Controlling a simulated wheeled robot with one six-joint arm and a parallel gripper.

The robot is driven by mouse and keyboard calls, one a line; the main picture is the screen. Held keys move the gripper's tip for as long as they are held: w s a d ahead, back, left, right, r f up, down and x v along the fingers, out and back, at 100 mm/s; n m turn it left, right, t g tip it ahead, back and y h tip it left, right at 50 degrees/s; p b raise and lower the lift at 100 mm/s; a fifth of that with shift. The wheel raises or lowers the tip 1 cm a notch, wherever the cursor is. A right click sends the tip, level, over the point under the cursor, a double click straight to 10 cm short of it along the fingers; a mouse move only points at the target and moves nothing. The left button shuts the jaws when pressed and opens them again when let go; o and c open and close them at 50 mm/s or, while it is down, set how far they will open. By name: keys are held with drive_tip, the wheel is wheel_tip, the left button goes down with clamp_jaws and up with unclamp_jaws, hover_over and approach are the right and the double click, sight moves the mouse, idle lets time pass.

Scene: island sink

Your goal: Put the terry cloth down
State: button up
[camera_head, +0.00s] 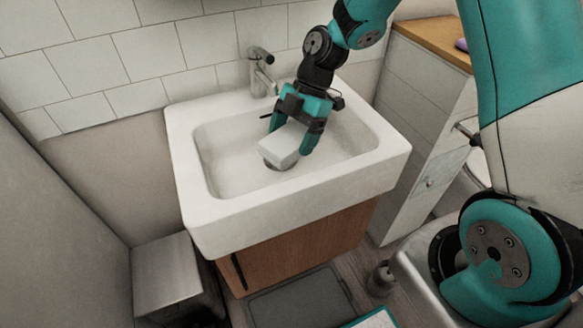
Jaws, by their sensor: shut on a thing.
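The terry cloth (281,149) looks like a small pale grey-white folded block. It is between the fingers of my gripper (290,137), which is shut on it. My gripper points down and holds the cloth over the basin of the white sink (228,165). The cloth hides part of the dark drain below it. I cannot tell whether the cloth touches the basin floor.
A chrome faucet (261,72) stands at the back of the sink, left of my gripper. A white cabinet with a wooden top (436,40) stands to the right. A grey bin (167,277) is at lower left. The basin's left side is clear.

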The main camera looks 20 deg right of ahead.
wheel_tip(320, 180, down, 9)
drive_tip(key=shift+f, duration=0.2)
idle(0.3)
drive_tip(key=o, duration=0.8)
drive_tip(key=shift+f, duration=0.15)
drive_tip(key=v, duration=1.2)
drive_tip(key=shift+a, duration=0.15)
drive_tip(key=s+a+r+m+h, duration=0.1)
drive_tip(key=s+a+r+m, duration=0.6)
drive_tip(key=r, duration=0.3)
drive_tip(key=s+a+r+m+t, duration=0.1)
drive_tip(key=s+r+m, duration=0.1)
drive_tip(key=s+m, duration=0.2)
drive_tip(key=s+a+r+m+t, duration=0.1)
drive_tip(key=s+m, duration=0.3)
drive_tip(key=s, duration=0.7)
drive_tip(key=shift+s+a+r, duration=0.2)
drive_tip(key=shift+a+r, duration=0.5)
drive_tip(key=shift+r, duration=0.2)
